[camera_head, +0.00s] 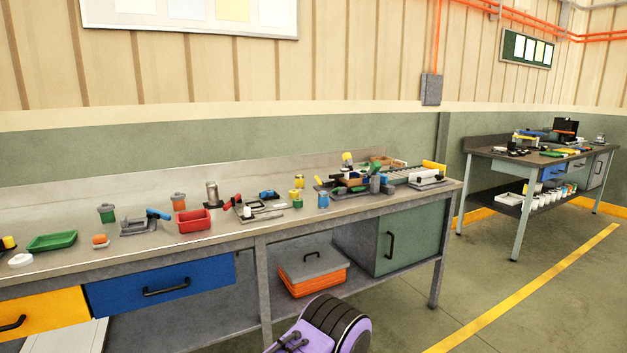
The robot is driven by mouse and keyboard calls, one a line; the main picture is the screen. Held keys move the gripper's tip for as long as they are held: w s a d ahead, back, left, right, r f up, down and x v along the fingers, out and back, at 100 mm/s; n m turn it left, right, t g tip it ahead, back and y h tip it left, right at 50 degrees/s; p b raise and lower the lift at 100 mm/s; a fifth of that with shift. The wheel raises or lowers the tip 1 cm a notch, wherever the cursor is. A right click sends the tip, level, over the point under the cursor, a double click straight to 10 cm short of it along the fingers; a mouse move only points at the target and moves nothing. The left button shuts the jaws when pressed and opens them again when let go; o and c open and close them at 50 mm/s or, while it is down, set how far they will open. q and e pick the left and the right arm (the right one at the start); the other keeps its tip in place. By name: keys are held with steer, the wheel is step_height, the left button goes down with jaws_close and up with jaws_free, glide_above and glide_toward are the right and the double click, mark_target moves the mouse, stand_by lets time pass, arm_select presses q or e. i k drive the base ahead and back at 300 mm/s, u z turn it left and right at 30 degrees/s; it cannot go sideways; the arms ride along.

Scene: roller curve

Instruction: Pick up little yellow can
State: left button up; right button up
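A small yellow can (299,181) stands upright on the long workbench (236,231), right of its middle. A second small yellow piece (294,194) is just in front of it, close to a green one (297,203). Another small yellow item (9,242) is at the far left edge of the bench, and a yellow-topped item (347,158) stands at the back right. Which of these is the task's can, I cannot tell for certain. Neither of my grippers is in view.
A blue jar (323,200), red tray (194,220), green tray (52,242) and grey canister (212,193) share the bench. A cluster of tools and a roller conveyor (405,171) fill its right end. A second bench (486,153) stands farther right, beyond open floor (500,290).

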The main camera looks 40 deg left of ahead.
mark_target(299, 178)
steer(key=u, duration=0.4)
steer(key=i, duration=1.15)
steer(key=u, duration=0.6)
